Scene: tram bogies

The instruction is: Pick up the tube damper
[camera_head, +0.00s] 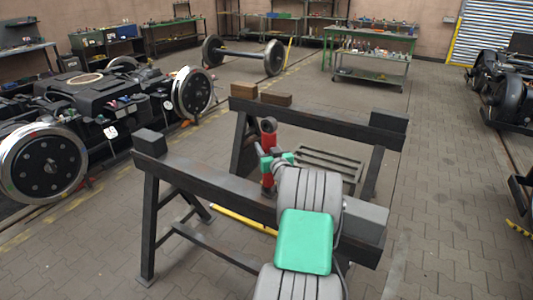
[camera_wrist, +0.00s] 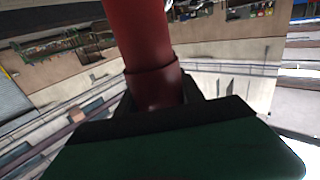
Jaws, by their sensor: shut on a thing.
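The tube damper (camera_head: 268,180) is a red cylinder with a dark eye at its top end. It stands roughly upright between the two beams of the black trestle stand, and its lower end is hidden behind the near beam. My gripper (camera_head: 276,161), with green parts, is shut on the damper's body below the eye. In the wrist view the red damper (camera_wrist: 140,40) rises from between the dark jaws (camera_wrist: 155,105) at the centre. Whether the damper touches the stand cannot be told.
The near beam (camera_head: 215,185) and far beam (camera_head: 320,123) of the stand flank the damper. A yellow bar (camera_head: 245,219) shows low behind the near beam. A bogie (camera_head: 100,100) stands left; paved floor (camera_head: 445,210) is clear right.

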